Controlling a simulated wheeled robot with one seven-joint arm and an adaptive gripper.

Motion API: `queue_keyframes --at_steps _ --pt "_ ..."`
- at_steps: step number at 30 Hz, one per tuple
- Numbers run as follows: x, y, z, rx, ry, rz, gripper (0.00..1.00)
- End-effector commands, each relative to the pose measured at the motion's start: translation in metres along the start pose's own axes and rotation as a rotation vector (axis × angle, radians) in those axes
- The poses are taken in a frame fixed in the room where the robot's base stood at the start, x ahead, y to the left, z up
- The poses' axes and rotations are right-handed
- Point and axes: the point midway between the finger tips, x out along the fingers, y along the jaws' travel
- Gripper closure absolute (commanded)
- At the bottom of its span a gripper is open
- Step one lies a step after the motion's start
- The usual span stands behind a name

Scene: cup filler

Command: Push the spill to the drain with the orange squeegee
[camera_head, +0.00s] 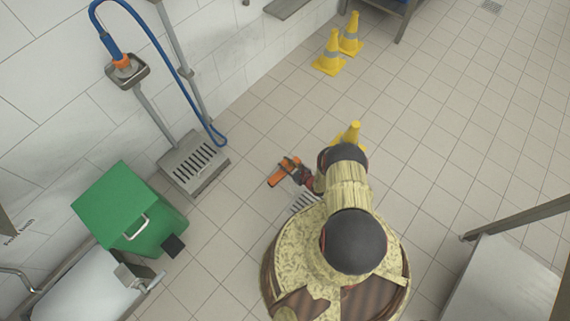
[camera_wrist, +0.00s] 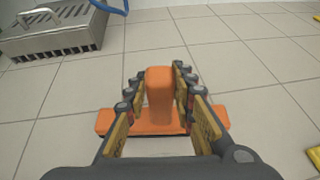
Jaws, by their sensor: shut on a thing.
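The orange squeegee (camera_head: 279,176) is near the middle of the tiled floor in the head view, at the end of my arm. In the wrist view its upright orange handle (camera_wrist: 159,92) stands between the two fingers of my gripper (camera_wrist: 160,88), which is shut on it. Its wide orange head (camera_wrist: 112,121) lies across below the fingers, at or close to the floor. My gripper also shows in the head view (camera_head: 300,174). A slotted drain grate (camera_head: 304,201) shows in the floor beside my arm, partly hidden by it. I cannot make out the spill.
A slotted metal box (camera_head: 193,165) stands by the wall, also in the wrist view (camera_wrist: 52,35). A green bin (camera_head: 130,212) stands left of me. Yellow cones (camera_head: 328,53) stand at the back, and another (camera_head: 350,134) is behind my arm. The floor at right is open up to a metal ramp.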

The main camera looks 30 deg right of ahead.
Motion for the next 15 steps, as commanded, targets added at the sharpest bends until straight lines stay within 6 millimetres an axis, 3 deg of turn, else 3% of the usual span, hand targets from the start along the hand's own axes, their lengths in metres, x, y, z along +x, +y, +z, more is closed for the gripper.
queue_keyframes --at_steps 8,15 --pt "-0.001 -0.001 -0.002 0.0 -0.001 -0.001 1.0" --pt "-0.015 -0.002 -0.007 0.0 0.0 -0.002 1.0"
